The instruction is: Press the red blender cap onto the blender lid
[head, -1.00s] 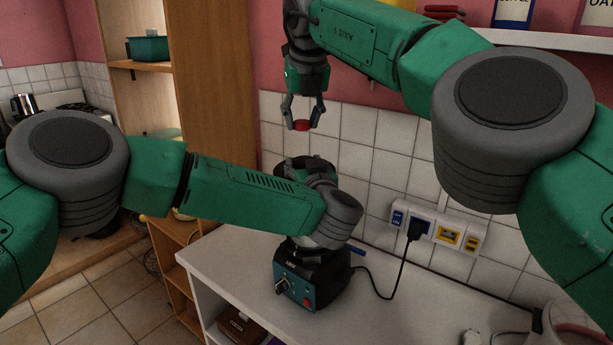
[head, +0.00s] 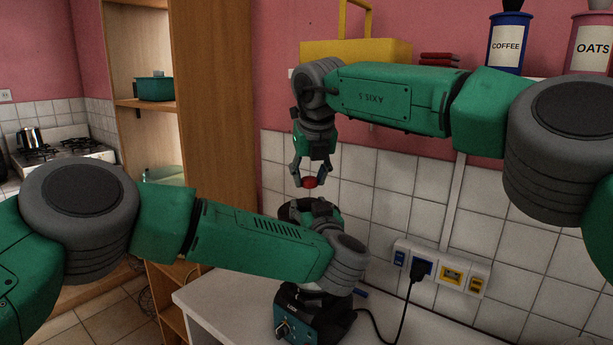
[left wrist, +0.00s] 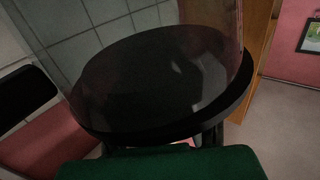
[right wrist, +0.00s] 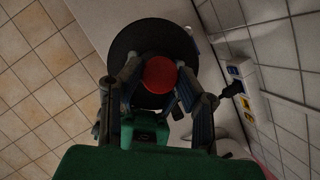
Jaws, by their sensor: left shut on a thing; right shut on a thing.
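My right gripper (head: 309,178) is shut on the red cap (head: 309,183) and holds it a little above the dark lid (head: 290,209) of the blender. In the right wrist view the red cap (right wrist: 160,74) sits between the fingers, in front of the round black lid (right wrist: 124,42). The blender base (head: 292,323) stands on the white counter. My left arm hides most of the blender jar in the head view. In the left wrist view my left gripper (left wrist: 160,143) is shut at the blender, below its black lid (left wrist: 150,80); its exact hold is partly hidden.
The white counter (head: 222,292) has a free left edge. A black plug and cord (head: 420,268) run from the wall sockets to the right of the blender. A shelf above holds a yellow container (head: 350,50) and canisters (head: 507,42). A wooden shelf unit stands left.

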